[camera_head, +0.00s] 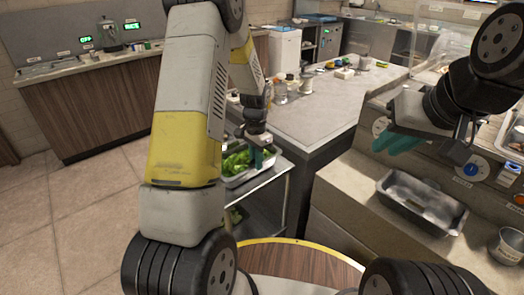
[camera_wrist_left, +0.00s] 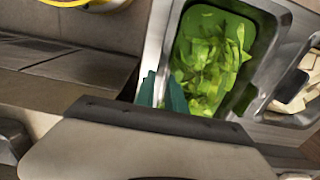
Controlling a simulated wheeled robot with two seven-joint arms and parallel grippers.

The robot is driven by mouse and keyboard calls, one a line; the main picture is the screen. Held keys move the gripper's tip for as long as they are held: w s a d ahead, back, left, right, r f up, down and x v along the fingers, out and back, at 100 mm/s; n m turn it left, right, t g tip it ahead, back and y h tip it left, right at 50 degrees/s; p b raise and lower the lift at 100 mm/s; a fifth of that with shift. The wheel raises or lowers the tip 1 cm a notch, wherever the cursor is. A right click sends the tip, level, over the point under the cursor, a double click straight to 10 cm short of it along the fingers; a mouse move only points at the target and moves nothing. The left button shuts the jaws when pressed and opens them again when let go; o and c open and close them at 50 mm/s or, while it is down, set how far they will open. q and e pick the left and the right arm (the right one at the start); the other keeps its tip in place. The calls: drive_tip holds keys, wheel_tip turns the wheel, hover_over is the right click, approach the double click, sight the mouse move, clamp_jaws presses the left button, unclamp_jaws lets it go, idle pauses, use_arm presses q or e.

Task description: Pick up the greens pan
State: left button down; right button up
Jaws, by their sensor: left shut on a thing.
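The greens pan is a steel pan (camera_head: 262,170) filled with green leaves, on top of a metal rack left of the grey counter in the head view. It also shows in the left wrist view (camera_wrist_left: 262,70), with leaves in a green-looking inside. My left gripper (camera_head: 260,156) reaches down to the pan's rim, and its teal fingers show at the near rim in the left wrist view (camera_wrist_left: 162,92). It is shut on the rim. My right gripper (camera_head: 398,141), also with teal fingers, hangs apart above the right-hand counter. Its finger gap is not clear.
An empty steel pan (camera_head: 425,222) sits on the right-hand counter, with a metal cup (camera_head: 508,246) beside it. Bottles and jars (camera_head: 281,88) stand on the grey counter. A pan with pale pieces (camera_wrist_left: 298,98) lies beside the greens. The floor at left is clear.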

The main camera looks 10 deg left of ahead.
use_arm(q)
drive_tip(key=shift+r, duration=0.75)
drive_tip(key=shift+s+d+r, duration=0.1)
drive_tip(key=shift+s+r, duration=0.05)
drive_tip(key=shift+r, duration=0.35)
drive_tip(key=shift+s+d+r, duration=0.1)
drive_tip(key=shift+s+r, duration=0.05)
drive_tip(key=shift+r, duration=0.3)
drive_tip(key=s+d+r, duration=0.1)
drive_tip(key=s+d, duration=0.2)
drive_tip(key=s, duration=1.2)
drive_tip(key=shift+d+r, duration=0.15)
drive_tip(key=shift+d, duration=0.05)
